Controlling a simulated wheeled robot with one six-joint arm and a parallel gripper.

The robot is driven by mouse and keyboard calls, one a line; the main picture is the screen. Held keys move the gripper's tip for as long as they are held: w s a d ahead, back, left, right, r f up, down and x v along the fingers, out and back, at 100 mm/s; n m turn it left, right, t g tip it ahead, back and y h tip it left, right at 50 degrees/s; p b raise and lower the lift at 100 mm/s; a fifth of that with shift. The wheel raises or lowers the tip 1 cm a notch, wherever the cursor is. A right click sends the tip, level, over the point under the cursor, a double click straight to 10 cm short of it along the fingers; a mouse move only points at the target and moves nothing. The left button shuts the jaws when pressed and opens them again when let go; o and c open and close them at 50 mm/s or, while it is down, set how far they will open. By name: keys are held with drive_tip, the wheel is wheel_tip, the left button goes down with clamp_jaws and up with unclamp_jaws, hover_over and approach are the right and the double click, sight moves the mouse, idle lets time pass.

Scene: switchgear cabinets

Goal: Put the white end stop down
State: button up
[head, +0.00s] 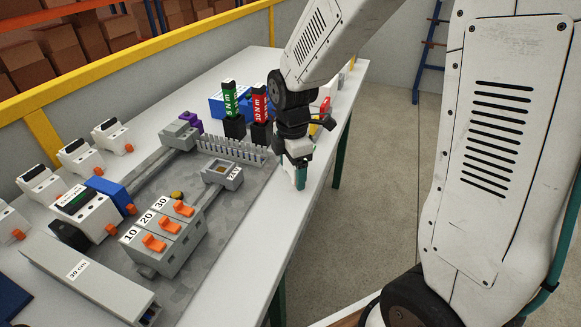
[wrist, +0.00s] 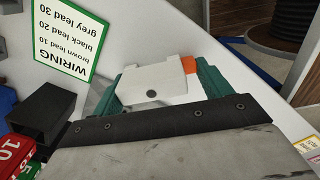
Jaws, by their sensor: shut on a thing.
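The white end stop (wrist: 153,82) is a small pale block with a dark round spot and an orange part on its right side. In the wrist view it sits between the two teal fingers of my gripper (wrist: 160,85), which is shut on it. In the head view my gripper (head: 300,178) points down over the white table (head: 325,150) near its right edge, right of the grey plate. The end stop is hardly visible there behind the fingers. I cannot tell whether it touches the tabletop.
A grey plate (head: 225,220) carries a rail, a grey comb-like strip (head: 232,150) and a block with orange levers (head: 165,235). Green (head: 230,98) and red (head: 259,103) torque drivers stand behind. A wiring card (wrist: 68,42) lies near my gripper. The table edge drops off to the right.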

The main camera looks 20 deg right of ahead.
drive_tip(key=o, duration=1.1)
drive_tip(key=shift+a+f, duration=0.1)
wheel_tip(320, 180, up, 12)
drive_tip(key=s+d+r+m, duration=0.1)
drive_tip(key=s+m, duration=0.5)
drive_tip(key=s, duration=0.1)
drive_tip(key=s+d+r+m, duration=0.1)
drive_tip(key=s+r+m, duration=0.1)
drive_tip(key=s+m, duration=0.4)
drive_tip(key=s+d+r+m+t, duration=0.1)
drive_tip(key=s+m, duration=0.5)
drive_tip(key=s, duration=0.3)
drive_tip(key=shift+s+d+r, duration=0.15)
drive_tip(key=shift+s, duration=0.25)
